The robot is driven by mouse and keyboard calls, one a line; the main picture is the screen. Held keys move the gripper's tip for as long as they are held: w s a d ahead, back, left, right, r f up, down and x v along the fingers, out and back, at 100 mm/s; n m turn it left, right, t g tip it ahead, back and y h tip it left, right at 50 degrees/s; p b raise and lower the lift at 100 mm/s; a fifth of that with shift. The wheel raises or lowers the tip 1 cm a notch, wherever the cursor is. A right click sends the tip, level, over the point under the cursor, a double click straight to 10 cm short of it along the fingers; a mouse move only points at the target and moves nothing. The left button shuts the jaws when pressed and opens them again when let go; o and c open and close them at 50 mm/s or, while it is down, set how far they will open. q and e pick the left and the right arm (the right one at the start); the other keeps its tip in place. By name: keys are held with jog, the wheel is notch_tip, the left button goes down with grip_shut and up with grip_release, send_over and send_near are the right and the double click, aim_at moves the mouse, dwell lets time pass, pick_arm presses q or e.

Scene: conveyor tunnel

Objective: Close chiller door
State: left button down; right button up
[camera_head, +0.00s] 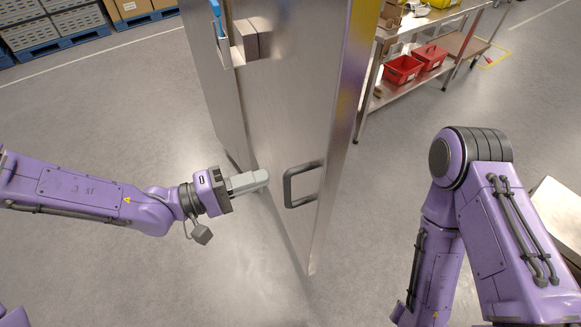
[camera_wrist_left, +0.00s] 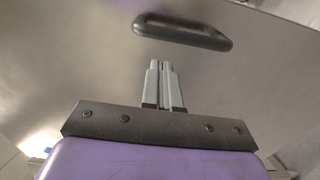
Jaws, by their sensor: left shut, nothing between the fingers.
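The chiller door (camera_head: 295,95) is a tall metal panel with a dark grey bar handle (camera_head: 303,184) near its right edge. In the head view the door stands upright in front of me, at an angle. My left gripper (camera_head: 266,177) is shut and empty, with its fingertips a little left of the handle; whether they touch the door I cannot tell. In the left wrist view the closed fingers (camera_wrist_left: 163,64) point toward the door face, and the handle (camera_wrist_left: 183,32) lies just beyond the tips. My right arm shows at the right, but its gripper is out of view.
A metal bench (camera_head: 447,45) with red bins (camera_head: 402,69) stands behind the door at the upper right. Grey crates on blue pallets (camera_head: 50,48) stand at the far upper left.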

pick_arm(q)
jog(key=p+x, duration=0.1)
jog(key=x, duration=0.6)
jog(key=shift+p, duration=0.3)
